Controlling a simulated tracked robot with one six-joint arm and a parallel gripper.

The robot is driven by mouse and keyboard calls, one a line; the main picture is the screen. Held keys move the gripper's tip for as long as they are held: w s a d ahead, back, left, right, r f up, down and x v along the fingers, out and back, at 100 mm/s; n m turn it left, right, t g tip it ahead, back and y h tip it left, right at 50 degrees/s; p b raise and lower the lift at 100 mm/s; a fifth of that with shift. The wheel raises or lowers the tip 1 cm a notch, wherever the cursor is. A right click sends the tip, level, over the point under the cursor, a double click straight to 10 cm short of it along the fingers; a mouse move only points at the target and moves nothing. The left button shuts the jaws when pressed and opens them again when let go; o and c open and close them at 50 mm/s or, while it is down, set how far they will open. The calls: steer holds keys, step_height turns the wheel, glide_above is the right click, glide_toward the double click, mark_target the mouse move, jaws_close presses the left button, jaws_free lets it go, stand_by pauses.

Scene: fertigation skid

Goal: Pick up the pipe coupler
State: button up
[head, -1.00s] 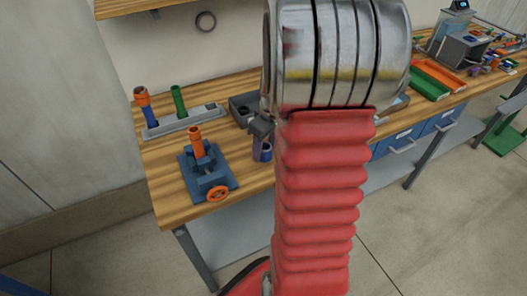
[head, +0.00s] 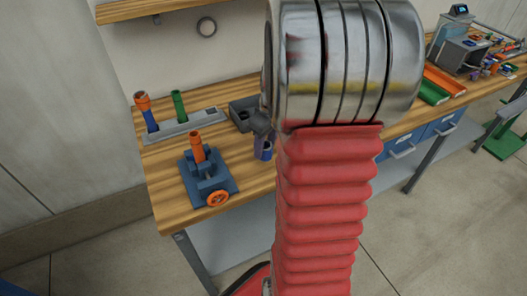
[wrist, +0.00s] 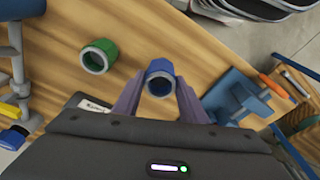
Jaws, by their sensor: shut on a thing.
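The pipe coupler is a short blue hollow ring. In the wrist view the blue coupler (wrist: 160,79) sits between the fingers of my gripper (wrist: 157,92), which is shut on it with a purple-grey finger on each side. In the head view my gripper (head: 263,149) shows small at the left edge of my red arm, near the front edge of the wooden bench (head: 165,200). A bit of the blue coupler (head: 267,152) shows there. I cannot tell whether it touches the bench.
A green ring-shaped coupler (wrist: 98,56) is left of my gripper in the wrist view. A blue vise (head: 208,178) with an upright orange pipe stands at the bench's left front. Behind it is a grey rack (head: 184,127) with pipes. A dark bin (head: 243,115) stands behind my gripper.

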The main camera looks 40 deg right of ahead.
mark_target(265, 145)
step_height(265, 145, up, 7)
steer(key=shift+r, duration=0.1)
steer(key=shift+s, duration=0.15)
stand_by(0.7)
